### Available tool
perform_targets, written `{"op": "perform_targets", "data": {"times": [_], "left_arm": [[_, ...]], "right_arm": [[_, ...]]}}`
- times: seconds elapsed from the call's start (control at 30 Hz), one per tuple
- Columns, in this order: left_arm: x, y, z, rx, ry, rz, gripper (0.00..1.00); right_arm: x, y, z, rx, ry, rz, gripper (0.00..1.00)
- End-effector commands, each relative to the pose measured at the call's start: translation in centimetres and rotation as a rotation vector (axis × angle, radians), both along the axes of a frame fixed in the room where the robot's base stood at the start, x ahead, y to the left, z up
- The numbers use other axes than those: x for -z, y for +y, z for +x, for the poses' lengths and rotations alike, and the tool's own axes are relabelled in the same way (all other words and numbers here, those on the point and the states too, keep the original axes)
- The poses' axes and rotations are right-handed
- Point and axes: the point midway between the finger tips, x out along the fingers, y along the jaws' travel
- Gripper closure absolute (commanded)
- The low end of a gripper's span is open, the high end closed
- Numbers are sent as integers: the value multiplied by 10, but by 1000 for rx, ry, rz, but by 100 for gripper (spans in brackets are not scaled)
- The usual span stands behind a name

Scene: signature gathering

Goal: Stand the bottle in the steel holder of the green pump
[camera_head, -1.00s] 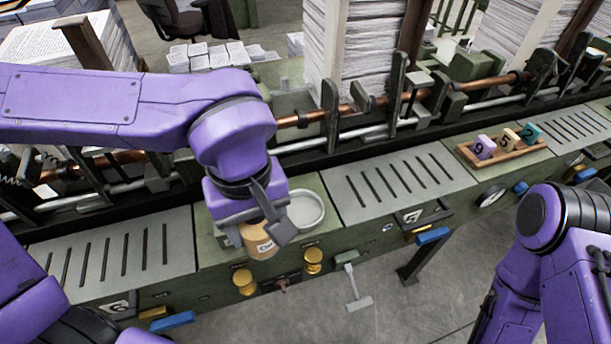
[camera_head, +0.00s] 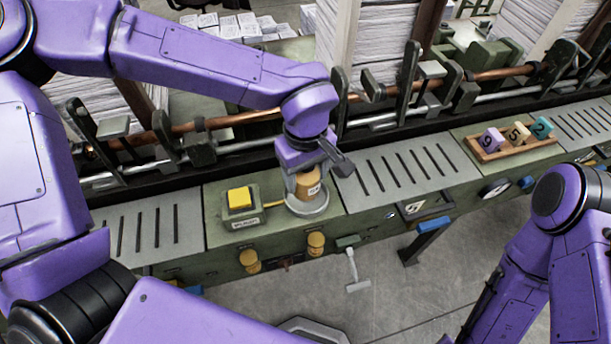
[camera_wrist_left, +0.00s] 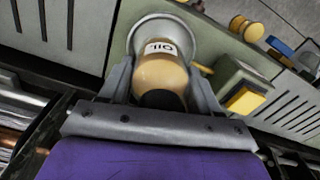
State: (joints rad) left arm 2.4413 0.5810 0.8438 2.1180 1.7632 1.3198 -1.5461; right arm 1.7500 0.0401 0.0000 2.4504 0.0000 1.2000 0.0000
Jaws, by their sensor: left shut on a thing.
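The bottle (camera_head: 308,189) is tan with a white label. In the left wrist view the bottle (camera_wrist_left: 160,75) shows the word OIL and a dark cap end. My left gripper (camera_head: 305,176) is shut on it from above, one finger on each side. The bottle looks about upright over the round steel holder (camera_head: 322,207), within its rim. The holder (camera_wrist_left: 143,27) also shows around the bottle's far end in the left wrist view. I cannot tell if the bottle's base touches the holder floor. The green pump (camera_head: 243,221) has a yellow button and a label, just left of the holder.
Grey slotted plates (camera_head: 405,170) lie along the bench on both sides. A wooden tray (camera_head: 493,156) with numbered blocks stands to the right. Copper rods (camera_head: 225,120) and paper stacks (camera_head: 355,45) stand behind. Brass knobs (camera_head: 316,243) stick out in front.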

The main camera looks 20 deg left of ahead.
Motion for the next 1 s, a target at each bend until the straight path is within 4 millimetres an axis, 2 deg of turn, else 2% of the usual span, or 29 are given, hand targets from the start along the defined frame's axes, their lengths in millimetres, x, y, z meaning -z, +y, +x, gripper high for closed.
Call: {"op": "perform_targets", "data": {"times": [0.03, 0.13, 0.6, 0.63, 0.7, 1.0], "left_arm": [[10, 0, -1, 1, 4, 3, 70], [19, 0, -2, 1, 3, 0, 70], [26, 0, -1, 1, 2, -1, 70], [26, 0, -1, 1, 1, -1, 28], [26, 0, -1, 1, 1, -1, 11], [24, 0, -1, 0, -1, -1, 11]], "right_arm": [[0, 0, 0, 0, 0, 0, 57], [0, 0, 0, 0, 0, 0, 57], [-1, 0, 0, 0, 0, 0, 57], [-1, 0, 0, 0, 0, 0, 57], [-1, 0, 0, 0, 0, 0, 57], [0, 0, 0, 0, 0, 0, 57]]}}
